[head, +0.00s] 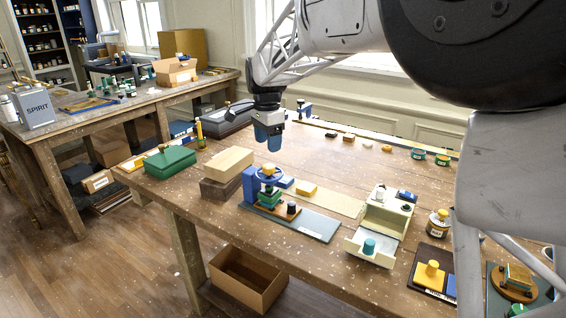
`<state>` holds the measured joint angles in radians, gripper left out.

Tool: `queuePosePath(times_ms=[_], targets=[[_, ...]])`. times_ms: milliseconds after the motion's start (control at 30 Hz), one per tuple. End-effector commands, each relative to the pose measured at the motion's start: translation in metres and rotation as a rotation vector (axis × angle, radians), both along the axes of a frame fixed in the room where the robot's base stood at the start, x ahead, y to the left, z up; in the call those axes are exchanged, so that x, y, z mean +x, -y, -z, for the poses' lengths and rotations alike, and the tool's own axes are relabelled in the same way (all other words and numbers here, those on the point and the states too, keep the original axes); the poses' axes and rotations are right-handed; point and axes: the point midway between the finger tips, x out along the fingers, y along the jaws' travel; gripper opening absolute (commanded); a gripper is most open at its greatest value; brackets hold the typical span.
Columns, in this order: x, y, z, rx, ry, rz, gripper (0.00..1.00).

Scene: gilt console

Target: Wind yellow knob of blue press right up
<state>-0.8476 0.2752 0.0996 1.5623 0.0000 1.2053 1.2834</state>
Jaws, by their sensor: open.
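The blue press (248,186) stands near the front edge of the wooden table, left of the picture's middle. Its yellow knob (268,169) sits on top of the frame. A green block and a small dark knob show at its base. My gripper (269,147) hangs above the press, pointing down, with its blue fingers in view. It is open and appears empty, apart from the yellow knob. The gap between the fingers is hard to see from here.
Wooden blocks (228,163) and a green box (170,161) stand left of the press. A cream device (385,224) stands to the right. The table's back middle is mostly clear. An open cardboard box (248,279) sits below.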

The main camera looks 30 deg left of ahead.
Motion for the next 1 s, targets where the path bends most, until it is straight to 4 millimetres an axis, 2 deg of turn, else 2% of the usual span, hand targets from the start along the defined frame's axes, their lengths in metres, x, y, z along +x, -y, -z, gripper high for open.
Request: queuePosePath(times_ms=[467, 1000], targets=[[0.000, 0.000, 0.006, 0.000, 0.000, 0.000, 0.64], [0.000, 0.001, 0.063, -0.001, 0.000, 0.000, 0.64]])
